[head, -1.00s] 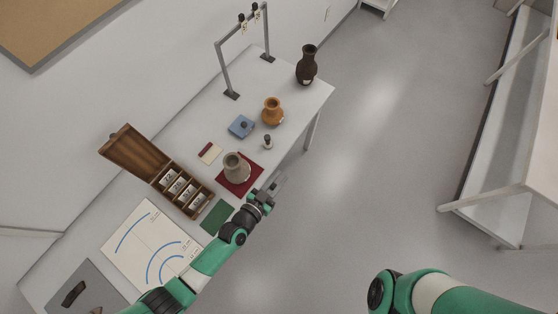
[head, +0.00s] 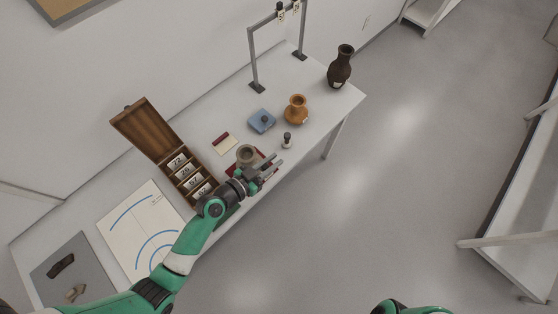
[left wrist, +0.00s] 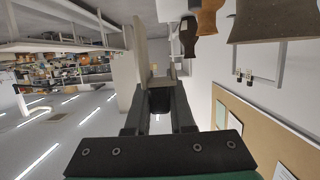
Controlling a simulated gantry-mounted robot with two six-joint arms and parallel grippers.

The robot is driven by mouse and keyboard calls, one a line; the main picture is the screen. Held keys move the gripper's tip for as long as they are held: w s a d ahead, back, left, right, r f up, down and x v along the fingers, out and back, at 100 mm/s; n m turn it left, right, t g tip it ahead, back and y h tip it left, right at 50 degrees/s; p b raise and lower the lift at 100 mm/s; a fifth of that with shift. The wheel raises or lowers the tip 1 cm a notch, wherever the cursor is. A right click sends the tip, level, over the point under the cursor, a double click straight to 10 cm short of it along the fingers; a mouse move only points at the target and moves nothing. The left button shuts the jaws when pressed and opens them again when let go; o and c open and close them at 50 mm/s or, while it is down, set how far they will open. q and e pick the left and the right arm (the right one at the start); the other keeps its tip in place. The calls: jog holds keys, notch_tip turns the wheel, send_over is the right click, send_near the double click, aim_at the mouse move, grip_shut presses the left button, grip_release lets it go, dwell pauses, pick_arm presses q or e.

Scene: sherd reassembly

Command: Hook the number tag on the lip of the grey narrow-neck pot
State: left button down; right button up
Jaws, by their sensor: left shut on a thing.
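The grey narrow-neck pot (head: 246,153) stands upright on a dark red mat (head: 262,153); my left forearm and gripper partly cover the mat. In the left wrist view the pot's body (left wrist: 278,20) fills the upper right. My left gripper (head: 270,167) is just to the right of the pot in the head view, apart from it as far as I can tell. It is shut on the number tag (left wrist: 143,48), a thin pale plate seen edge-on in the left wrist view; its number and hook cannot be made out. My right gripper is out of view.
An open wooden box (head: 145,127) with several numbered tags stands left of the pot. Beyond it are an orange pot (head: 296,111), a small bottle (head: 287,142), a blue pad (head: 262,121) and a dark vase (head: 340,68). A metal frame (head: 254,62) stands at the back.

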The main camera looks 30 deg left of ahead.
pick_arm(q)
jog(key=shift+w+a+f+b, duration=0.2)
jog(key=shift+a+f+b, duration=0.15)
jog(key=shift+a+b, duration=0.55)
jog(key=shift+w+a+f+b, duration=0.3)
jog(key=shift+a+b, duration=0.2)
jog(key=shift+a, duration=0.85)
jog(key=shift+w+a+f+b, duration=0.15)
jog(key=shift+a+f+b, duration=0.25)
jog(key=shift+a+b, duration=0.5)
jog(key=shift+a, duration=0.2)
jog(key=c, duration=0.7)
grip_release()
jog(key=p+v, duration=0.4)
jog(key=v, duration=0.7)
jog(key=shift+s+r, duration=0.15)
jog(key=shift+s, duration=0.2)
